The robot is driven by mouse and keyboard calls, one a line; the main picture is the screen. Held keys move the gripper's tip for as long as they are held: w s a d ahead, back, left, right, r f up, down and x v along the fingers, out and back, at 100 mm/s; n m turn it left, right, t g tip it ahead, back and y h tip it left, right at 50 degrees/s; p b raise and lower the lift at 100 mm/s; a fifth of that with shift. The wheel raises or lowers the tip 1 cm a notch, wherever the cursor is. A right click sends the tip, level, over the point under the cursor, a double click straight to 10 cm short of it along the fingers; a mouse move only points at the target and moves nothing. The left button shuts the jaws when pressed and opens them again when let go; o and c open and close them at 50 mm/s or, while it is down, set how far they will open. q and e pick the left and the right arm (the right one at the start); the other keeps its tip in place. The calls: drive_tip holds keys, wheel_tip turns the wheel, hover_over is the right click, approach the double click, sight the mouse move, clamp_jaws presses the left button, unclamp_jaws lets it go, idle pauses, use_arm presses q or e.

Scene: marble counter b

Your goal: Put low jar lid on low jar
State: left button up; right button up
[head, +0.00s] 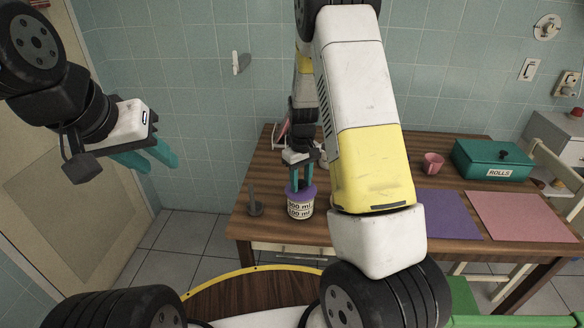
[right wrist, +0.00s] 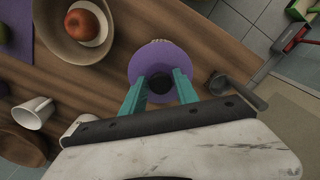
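The low jar (head: 300,209) is a pale jar with a mL label, standing upright near the table's front edge. The low jar lid (right wrist: 160,54) is a purple disc with a dark knob; it also shows in the head view (head: 311,189) at the jar's mouth. I cannot tell whether it is seated or slightly above the rim. My right gripper (right wrist: 159,84) points down over the lid, its teal fingers closed on either side of the knob. In the right wrist view the lid hides most of the jar. My left gripper (head: 152,160) is open and empty, left of the table.
A dark upright holder (head: 256,209) stands close left of the jar. A bowl (right wrist: 62,46) with an apple and a white mug (right wrist: 32,114) are nearby. A pink cup (head: 433,163), a green ROLLS box (head: 490,160) and purple (head: 448,215) and pink (head: 515,216) mats lie right.

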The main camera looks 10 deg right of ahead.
sight(301, 182)
drive_tip(key=shift+o, duration=0.7)
drive_tip(key=s+r+m+t+y, duration=0.1)
drive_tip(key=s+r, duration=0.2)
drive_tip(key=r, duration=0.7)
drive_tip(key=s+r+t, duration=0.1)
drive_tip(key=s+r, duration=0.1)
drive_tip(key=r, duration=0.8)
drive_tip(key=s+r+m+t, duration=0.1)
drive_tip(key=s+r, duration=0.2)
drive_tip(key=s, duration=0.3)
drive_tip(key=s+a+r+m+t, duration=0.1)
drive_tip(key=s+r, duration=0.2)
drive_tip(key=s, duration=0.4)
drive_tip(key=s+a+r+m+t+y, duration=0.1)
drive_tip(key=s+r+t, duration=0.1)
drive_tip(key=s, duration=0.4)
drive_tip(key=shift+s+r, duration=0.2)
drive_tip(key=shift+r, duration=0.35)
drive_tip(key=shift+a, duration=0.1)
